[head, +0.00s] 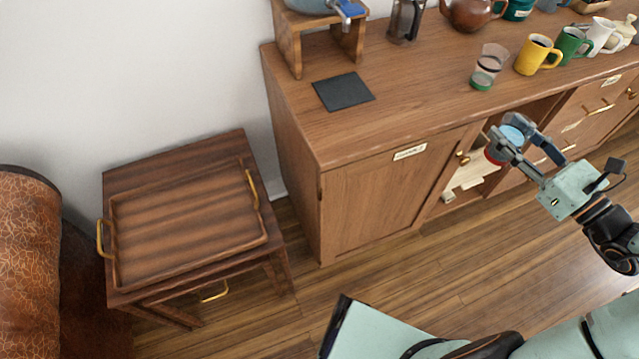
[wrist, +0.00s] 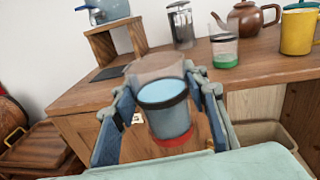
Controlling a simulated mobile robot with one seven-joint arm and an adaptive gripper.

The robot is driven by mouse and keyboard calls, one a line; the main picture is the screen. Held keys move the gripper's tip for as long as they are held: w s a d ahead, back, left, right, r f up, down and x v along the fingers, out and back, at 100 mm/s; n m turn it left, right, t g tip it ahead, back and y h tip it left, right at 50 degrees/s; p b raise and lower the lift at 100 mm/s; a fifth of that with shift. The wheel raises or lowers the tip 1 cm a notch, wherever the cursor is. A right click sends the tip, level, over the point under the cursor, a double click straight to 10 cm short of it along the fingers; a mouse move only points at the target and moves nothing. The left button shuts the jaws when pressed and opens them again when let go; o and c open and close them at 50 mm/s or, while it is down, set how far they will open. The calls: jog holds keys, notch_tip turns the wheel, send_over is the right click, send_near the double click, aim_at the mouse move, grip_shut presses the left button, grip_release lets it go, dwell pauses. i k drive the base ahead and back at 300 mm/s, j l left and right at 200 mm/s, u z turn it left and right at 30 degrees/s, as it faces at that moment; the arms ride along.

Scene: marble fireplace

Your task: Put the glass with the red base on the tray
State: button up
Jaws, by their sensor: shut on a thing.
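My gripper (head: 517,139) is shut on the glass with the red base (head: 495,156), in front of the sideboard and clear of its top. In the wrist view the glass (wrist: 165,105) stands nearly upright between the fingers, with a clear rim, a dark band, bluish contents and a red bottom. The wooden tray (head: 185,231) with brass handles lies on a small side table at the left, well away from my gripper. It also shows at the lower left edge of the wrist view (wrist: 40,149). The tray looks empty.
A similar glass with a green base (head: 487,68) stands on the sideboard (head: 420,85), beside a yellow mug (head: 537,54) and other mugs. A dark square mat (head: 343,92) lies near its left end. An open cupboard is below.

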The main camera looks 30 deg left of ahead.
aim_at(232, 222)
jog(key=k+j+u, duration=0.15)
jog(key=k, duration=0.35)
jog(key=k+j+u, duration=0.1)
jog(key=j, duration=0.2)
jog(key=k+j, duration=0.1)
jog(key=j, duration=0.25)
jog(key=j+u, duration=0.2)
jog(key=j, duration=0.55)
jog(key=k, duration=0.05)
